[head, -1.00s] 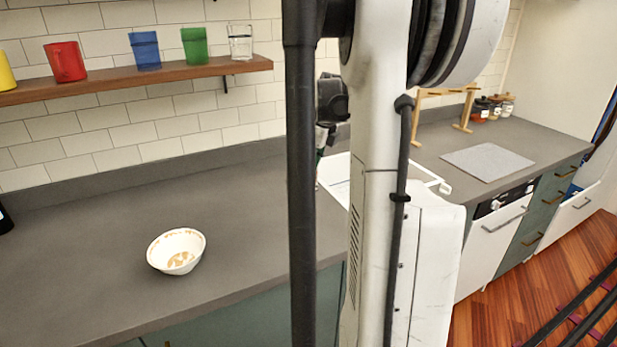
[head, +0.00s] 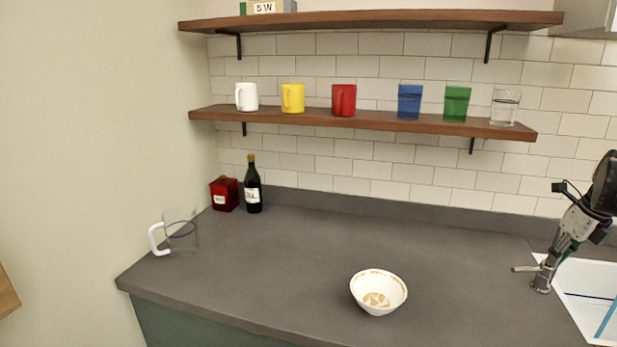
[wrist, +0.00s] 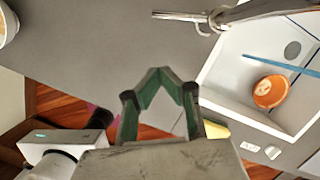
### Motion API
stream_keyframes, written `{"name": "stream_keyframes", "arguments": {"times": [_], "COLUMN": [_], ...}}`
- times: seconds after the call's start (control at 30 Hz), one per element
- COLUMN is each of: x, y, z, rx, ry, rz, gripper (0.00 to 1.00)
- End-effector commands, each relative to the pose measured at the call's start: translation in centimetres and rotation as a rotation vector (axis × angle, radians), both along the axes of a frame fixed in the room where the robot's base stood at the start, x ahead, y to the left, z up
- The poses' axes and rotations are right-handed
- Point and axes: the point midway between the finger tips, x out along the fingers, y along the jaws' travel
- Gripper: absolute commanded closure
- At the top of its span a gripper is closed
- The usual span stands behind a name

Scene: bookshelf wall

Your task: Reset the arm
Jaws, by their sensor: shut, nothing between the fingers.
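My gripper (wrist: 160,72) shows from above in the wrist view, its two green-sided fingers meeting at the tips with nothing between them. In the head view my gripper (head: 566,250) is at the right edge, pointing down beside the metal faucet (head: 541,272) and over the sink's near-left area. In the wrist view the faucet (wrist: 222,18) lies beyond the fingertips, apart from them in the picture. Whether the gripper touches anything in the head view is hard to tell.
A white sink (wrist: 215,75) holds an orange round item (wrist: 270,91) and a blue stick (wrist: 275,64). A stained white bowl (head: 378,291) stands on the counter (head: 270,270). A bottle (head: 253,188), red box (head: 224,194) and clear jug (head: 180,238) stand left. Cups line the shelf (head: 300,117).

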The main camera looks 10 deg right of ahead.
Motion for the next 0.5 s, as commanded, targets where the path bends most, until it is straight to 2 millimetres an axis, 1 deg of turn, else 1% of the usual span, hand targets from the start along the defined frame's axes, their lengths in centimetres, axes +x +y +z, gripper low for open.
{"name": "stream_keyframes", "arguments": {"times": [0.07,0.17,0.2,0.27,0.3,0.37,0.4,0.47,0.5], "x": [0.7,1.8,2.2,2.6,2.9,3.0,3.0,2.9,2.7], "y": [2.1,6.2,8.1,11.2,13.2,16.1,18.0,20.9,22.7], "z": [0.6,1.6,2.0,2.6,2.9,3.4,3.6,3.9,4.0], "rx": [-0.025,-0.081,-0.111,-0.157,-0.189,-0.236,-0.267,-0.316,-0.349], "ry": [-0.006,-0.018,-0.024,-0.034,-0.041,-0.051,-0.058,-0.068,-0.075], "rz": [0.079,0.252,0.338,0.472,0.561,0.694,0.782,0.915,1.003], "gripper": [1.0,1.0,1.0,1.0,1.0,1.0,1.0,1.0,1.0]}}
